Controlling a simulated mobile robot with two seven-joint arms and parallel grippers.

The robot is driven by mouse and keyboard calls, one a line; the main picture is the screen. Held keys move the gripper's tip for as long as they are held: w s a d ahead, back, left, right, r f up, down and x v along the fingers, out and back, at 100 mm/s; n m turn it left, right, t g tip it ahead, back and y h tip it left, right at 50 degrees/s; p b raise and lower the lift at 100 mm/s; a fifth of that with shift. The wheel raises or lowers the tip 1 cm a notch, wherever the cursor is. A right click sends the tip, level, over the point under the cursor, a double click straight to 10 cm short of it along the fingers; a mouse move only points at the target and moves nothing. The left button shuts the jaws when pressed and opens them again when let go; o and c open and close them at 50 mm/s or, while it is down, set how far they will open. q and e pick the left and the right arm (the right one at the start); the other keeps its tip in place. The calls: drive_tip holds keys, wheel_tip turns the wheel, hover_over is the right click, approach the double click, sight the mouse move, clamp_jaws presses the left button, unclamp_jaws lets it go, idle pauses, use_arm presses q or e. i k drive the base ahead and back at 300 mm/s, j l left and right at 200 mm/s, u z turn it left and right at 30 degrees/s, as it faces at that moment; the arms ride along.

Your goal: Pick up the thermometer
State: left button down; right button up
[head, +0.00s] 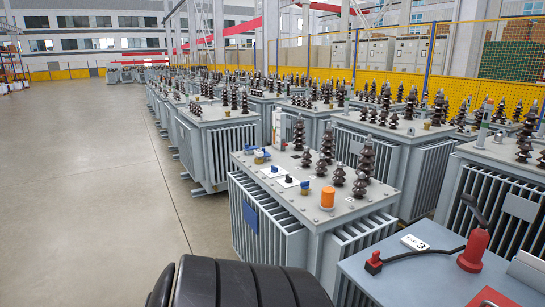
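No object is clearly recognisable as the thermometer. A slim white upright piece (299,133) stands at the back of the nearest grey transformer (310,209), beside brown ribbed insulators (327,146); I cannot tell if it is the thermometer. On the blue-grey work surface (405,285) at lower right, a red tool-like device (475,250) with a black upper part stands upright. A black cable links it to a small red block (374,262). A white object (527,267) is cut off at the right edge. Neither of my grippers is in view.
A white card marked with a 3 (415,243) lies on the work surface. An orange cap (327,197) and small blue knobs are on the transformer's top. Rows of transformers fill the right and back. The floor (85,190) at left is clear. A black ribbed shape (235,285) fills the bottom edge.

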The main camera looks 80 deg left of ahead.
sight(258, 152)
drive_tip(key=u, duration=2.75)
drive_tip(key=z, duration=2.95)
drive_tip(key=u, duration=2.95)
